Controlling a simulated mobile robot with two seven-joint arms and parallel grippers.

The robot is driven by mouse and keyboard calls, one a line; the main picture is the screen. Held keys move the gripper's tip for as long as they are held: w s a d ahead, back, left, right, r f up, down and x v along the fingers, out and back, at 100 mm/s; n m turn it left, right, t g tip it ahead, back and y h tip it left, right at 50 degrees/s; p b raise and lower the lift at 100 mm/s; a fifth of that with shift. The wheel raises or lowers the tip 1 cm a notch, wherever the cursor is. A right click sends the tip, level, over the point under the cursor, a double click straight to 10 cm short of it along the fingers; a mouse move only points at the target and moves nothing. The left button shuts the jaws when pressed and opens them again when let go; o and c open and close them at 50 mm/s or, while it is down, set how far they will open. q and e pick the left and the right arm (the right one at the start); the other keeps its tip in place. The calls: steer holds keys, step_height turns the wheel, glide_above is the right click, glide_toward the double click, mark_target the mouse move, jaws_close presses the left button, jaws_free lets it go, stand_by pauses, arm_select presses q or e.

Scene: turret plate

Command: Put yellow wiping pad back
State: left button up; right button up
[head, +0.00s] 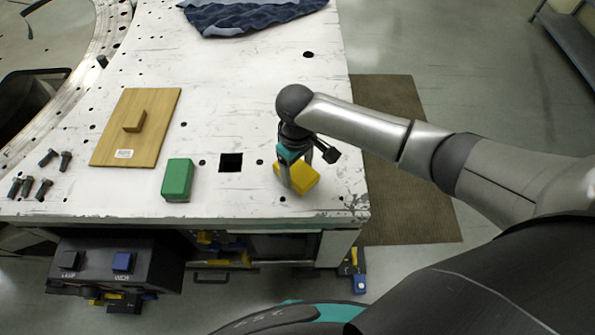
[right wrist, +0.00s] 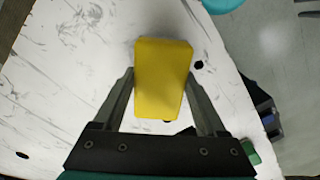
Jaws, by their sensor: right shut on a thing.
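The yellow wiping pad (head: 302,178) is a small block near the right front corner of the white table. My right gripper (head: 286,182) reaches down onto it from above and is shut on it. In the right wrist view the yellow pad (right wrist: 163,78) sits between the two fingers (right wrist: 163,100). I cannot tell whether the pad touches the table or is held just above it. My left gripper is not in view.
The white table (head: 225,105) has a square hole (head: 230,162). A green block (head: 177,180), a wooden board with a handle (head: 150,115), several dark bolts (head: 45,188) and a blue cloth (head: 245,14) lie on it. A dark box with buttons (head: 120,263) is in front.

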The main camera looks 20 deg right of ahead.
mark_target(297, 169)
steer(key=shift+f, duration=0.75)
steer(key=o, duration=1.1)
steer(key=shift+f, duration=0.1)
step_height(297, 169, up, 12)
steer(key=shift+w+r+p, duration=0.1)
steer(key=shift+r+p, duration=0.05)
steer(key=shift+p, duration=0.35)
